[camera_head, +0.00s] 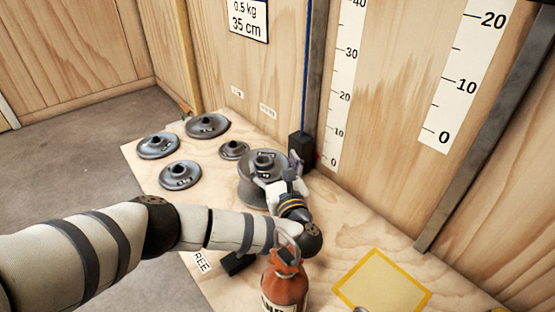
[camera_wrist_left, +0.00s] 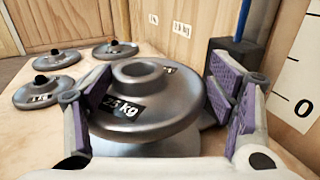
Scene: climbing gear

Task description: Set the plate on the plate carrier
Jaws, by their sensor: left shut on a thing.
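A grey metal plate (camera_head: 264,161) with a dark kg label is between the fingers of my left gripper (camera_head: 278,174). In the left wrist view the plate (camera_wrist_left: 150,98) sits level, with purple finger pads against its left and right sides. A wider grey round body (camera_head: 248,190) is directly under the plate, seemingly the plate carrier; it also shows in the left wrist view (camera_wrist_left: 145,147). I cannot tell whether plate and body touch, as the plate's underside is hidden. My right gripper is not in view.
Several other grey plates (camera_head: 180,175) lie on the wooden board to the left. A dark block with a blue cord (camera_head: 299,148) stands close behind my left gripper. An orange bottle (camera_head: 285,285) stands in front, beside a yellow-bordered square (camera_head: 383,284). Wall scales rise behind.

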